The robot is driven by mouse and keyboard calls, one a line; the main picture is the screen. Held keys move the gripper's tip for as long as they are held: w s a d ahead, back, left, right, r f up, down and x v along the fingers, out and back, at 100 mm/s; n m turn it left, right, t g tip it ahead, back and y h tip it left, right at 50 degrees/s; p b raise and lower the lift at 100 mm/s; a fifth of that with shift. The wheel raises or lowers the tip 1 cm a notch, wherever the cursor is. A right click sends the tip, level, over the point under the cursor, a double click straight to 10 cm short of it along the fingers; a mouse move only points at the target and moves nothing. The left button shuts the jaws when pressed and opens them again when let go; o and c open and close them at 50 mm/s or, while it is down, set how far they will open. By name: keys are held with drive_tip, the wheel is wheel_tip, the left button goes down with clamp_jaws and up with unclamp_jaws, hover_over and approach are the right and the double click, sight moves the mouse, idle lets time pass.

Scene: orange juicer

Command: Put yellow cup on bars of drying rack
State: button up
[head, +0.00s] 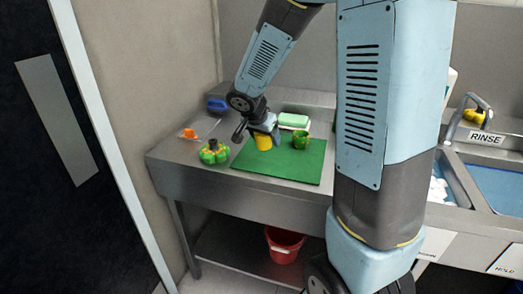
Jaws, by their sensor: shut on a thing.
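The yellow cup (263,142) is on or just above the green mat (290,172) on the steel counter. My gripper (266,132) reaches down from above and is shut on the cup, covering its upper part. I cannot tell whether the cup touches the mat. I cannot make out a drying rack; my own arm hides a large part of the counter on the right.
A green cup (301,140) stands close to the right. A green and orange object (214,152) lies to the left, and a green-white block (294,121) behind. Sinks (500,185) are at the right. A red bucket (284,245) is below.

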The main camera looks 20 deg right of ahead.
sight(266, 155)
drive_tip(key=w+f, duration=0.1)
drive_tip(key=f, duration=0.1)
drive_tip(key=w+f, duration=0.2)
drive_tip(key=shift+w+d, duration=0.1)
drive_tip(key=shift+d, duration=0.05)
drive_tip(key=shift+w+f, duration=0.15)
drive_tip(key=shift+f, duration=0.35)
drive_tip(key=shift+w+f, duration=0.15)
drive_tip(key=shift+f, duration=0.9)
drive_tip(key=shift+f, duration=0.1)
drive_tip(key=o, duration=1)
drive_tip(key=shift+f, duration=0.1)
